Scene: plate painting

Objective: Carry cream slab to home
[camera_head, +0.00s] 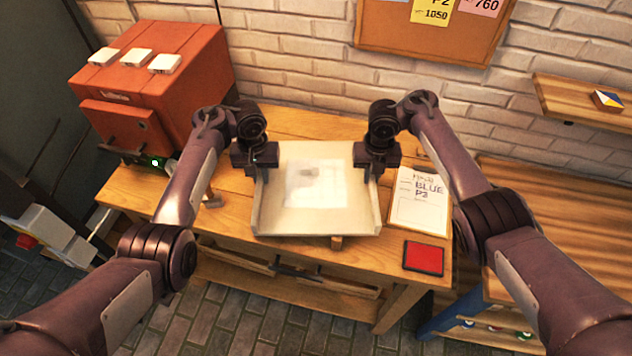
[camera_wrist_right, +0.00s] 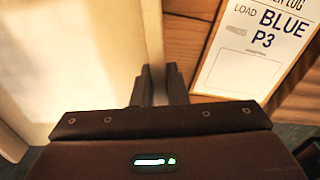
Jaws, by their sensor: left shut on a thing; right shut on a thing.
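The cream slab (camera_head: 316,218) is a pale, tray-like board with raised side edges, in the middle of the head view over the wooden table. A paler square patch lies on its upper middle. My left gripper (camera_head: 262,172) is shut on its left edge, and my right gripper (camera_head: 370,172) is shut on its right edge. In the right wrist view the two dark fingers (camera_wrist_right: 160,85) close at the slab's edge (camera_wrist_right: 148,40). Whether the slab touches the table is hard to tell.
A white log sheet (camera_head: 420,200) reading BLUE lies right of the slab, with a red square pad (camera_head: 424,257) in front. An orange-red kiln-like box (camera_head: 150,85) stands at the back left. A wooden shelf (camera_head: 580,103) is at the right. A brick wall is behind.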

